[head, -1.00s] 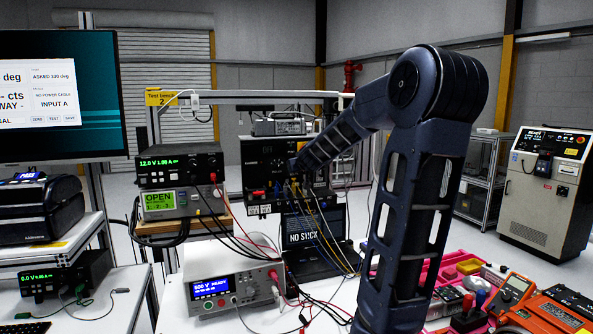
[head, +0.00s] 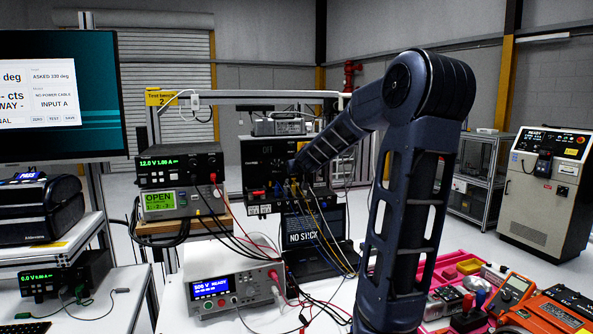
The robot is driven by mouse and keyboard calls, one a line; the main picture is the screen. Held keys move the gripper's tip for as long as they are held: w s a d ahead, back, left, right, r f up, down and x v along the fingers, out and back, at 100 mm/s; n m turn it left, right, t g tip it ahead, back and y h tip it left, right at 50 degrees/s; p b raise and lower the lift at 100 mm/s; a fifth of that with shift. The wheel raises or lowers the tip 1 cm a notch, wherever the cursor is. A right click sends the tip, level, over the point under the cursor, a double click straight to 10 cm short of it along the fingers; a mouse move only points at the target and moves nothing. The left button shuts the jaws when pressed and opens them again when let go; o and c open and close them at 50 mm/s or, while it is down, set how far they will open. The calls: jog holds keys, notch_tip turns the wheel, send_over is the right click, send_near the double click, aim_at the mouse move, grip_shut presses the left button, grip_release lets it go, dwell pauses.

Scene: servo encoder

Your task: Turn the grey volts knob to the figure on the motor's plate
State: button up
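My arm reaches from the lower right over to a dark box-shaped unit (head: 258,153) on the bench. My gripper (head: 293,173) is at the far end, in front of that unit's right part, small and dark. I cannot tell whether its fingers are open or shut, or whether they touch anything. A black power supply (head: 165,162) with a green 12.0 V 1.00 A display stands left of the unit. Another supply (head: 45,278) at the lower left shows a green reading starting at 0.0 V. I cannot make out the grey volts knob, the motor or its plate.
An instrument (head: 160,204) reading OPEN sits under the 12.0 V supply. A grey meter (head: 230,290) reading 500 V READY stands in front. Loose leads hang before the dark unit and a laptop (head: 313,230). A pink tray (head: 455,262) and orange multimeter (head: 512,288) lie right.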

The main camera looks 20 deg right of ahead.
jog(key=shift+w+f, duration=0.15)
jog(key=shift+w, duration=0.15)
dwell(0.5)
grip_shut()
